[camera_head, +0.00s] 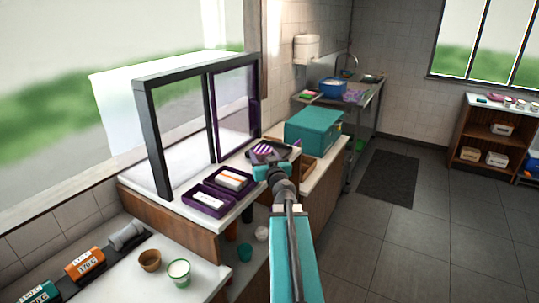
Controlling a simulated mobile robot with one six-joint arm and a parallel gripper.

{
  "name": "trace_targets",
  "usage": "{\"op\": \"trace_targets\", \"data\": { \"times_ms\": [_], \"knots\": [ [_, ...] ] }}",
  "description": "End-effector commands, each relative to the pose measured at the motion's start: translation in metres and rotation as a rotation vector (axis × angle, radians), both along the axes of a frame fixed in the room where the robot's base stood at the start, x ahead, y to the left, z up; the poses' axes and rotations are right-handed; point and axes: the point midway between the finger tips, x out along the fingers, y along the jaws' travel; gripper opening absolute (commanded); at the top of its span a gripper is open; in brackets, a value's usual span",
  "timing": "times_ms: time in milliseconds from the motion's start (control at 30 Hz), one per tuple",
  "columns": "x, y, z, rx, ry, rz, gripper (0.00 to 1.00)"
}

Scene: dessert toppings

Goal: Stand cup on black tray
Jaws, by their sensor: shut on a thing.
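The black tray (284,152) lies on the counter beside the teal box. A purple-and-white striped cup (264,150) shows at the tray, just beyond my gripper. My gripper (267,168) is at the near side of the tray, shut on the striped cup. The wrist and fingers hide the cup's lower part, so I cannot tell whether it touches the tray or how upright it stands.
Two purple trays (206,201) with packets stand left of my gripper, before a dark-framed window (208,118). The teal box (313,131) is close on the right. A brown bowl (149,260) and a green-and-white cup (179,272) stand on the lower counter.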

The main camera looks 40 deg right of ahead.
Motion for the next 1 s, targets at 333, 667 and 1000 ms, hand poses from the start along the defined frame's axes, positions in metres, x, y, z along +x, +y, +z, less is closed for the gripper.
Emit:
{"op": "trace_targets", "data": {
  "times_ms": [333, 667, 1000],
  "knots": [
    [0.012, -0.015, -0.002, 0.000, 0.000, -0.001, 0.23],
    [0.035, -0.041, -0.005, 0.000, 0.000, -0.002, 0.23],
    [0.058, -0.068, -0.008, 0.001, 0.000, -0.002, 0.23]
  ]
}}
